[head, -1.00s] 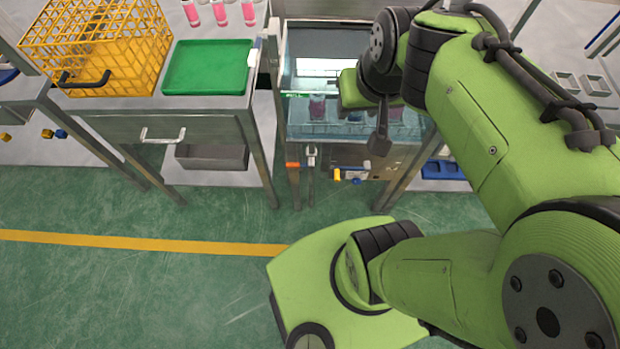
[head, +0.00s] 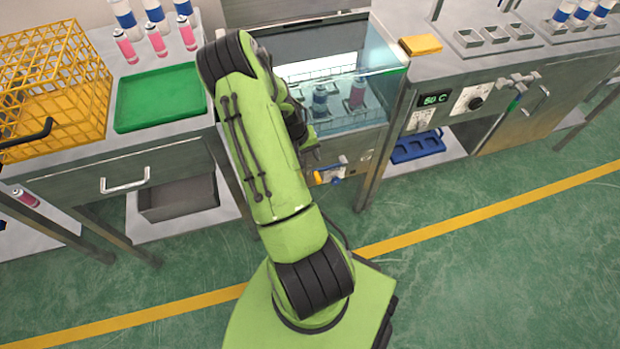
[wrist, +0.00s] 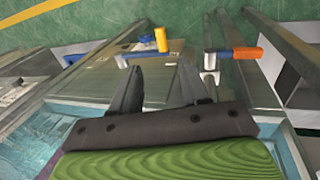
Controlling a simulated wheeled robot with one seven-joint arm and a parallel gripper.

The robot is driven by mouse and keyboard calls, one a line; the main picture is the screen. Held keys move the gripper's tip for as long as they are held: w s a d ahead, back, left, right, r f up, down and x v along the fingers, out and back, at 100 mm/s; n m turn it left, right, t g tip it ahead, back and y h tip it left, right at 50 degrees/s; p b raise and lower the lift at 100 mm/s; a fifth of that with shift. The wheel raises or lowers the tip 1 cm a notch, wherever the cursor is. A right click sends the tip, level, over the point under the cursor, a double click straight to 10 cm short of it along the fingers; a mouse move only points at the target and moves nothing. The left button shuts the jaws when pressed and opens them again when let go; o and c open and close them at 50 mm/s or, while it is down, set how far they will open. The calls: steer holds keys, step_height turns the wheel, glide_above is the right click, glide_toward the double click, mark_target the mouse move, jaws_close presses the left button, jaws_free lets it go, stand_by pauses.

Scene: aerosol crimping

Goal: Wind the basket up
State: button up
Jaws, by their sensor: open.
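The wire basket (head: 307,76) sits low in the glass-walled water tank (head: 375,108), with a blue-and-white can (head: 320,100) and a pink can (head: 357,93) showing inside it. My arm hides the crank in the head view.
A yellow crate (head: 97,95) and green tray (head: 160,97) with pink cans behind stand on the left table. A control panel reading 50 C (head: 433,99) and a blue tray (head: 417,147) are at right. The green floor (head: 450,265) in front is clear.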

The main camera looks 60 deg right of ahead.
mark_target(317, 178)
steer(key=b+x, duration=0.3)
steer(key=x, duration=0.9)
steer(key=shift+w+a+f, duration=0.1)
steer(key=shift+f, duration=0.05)
jaws_close()
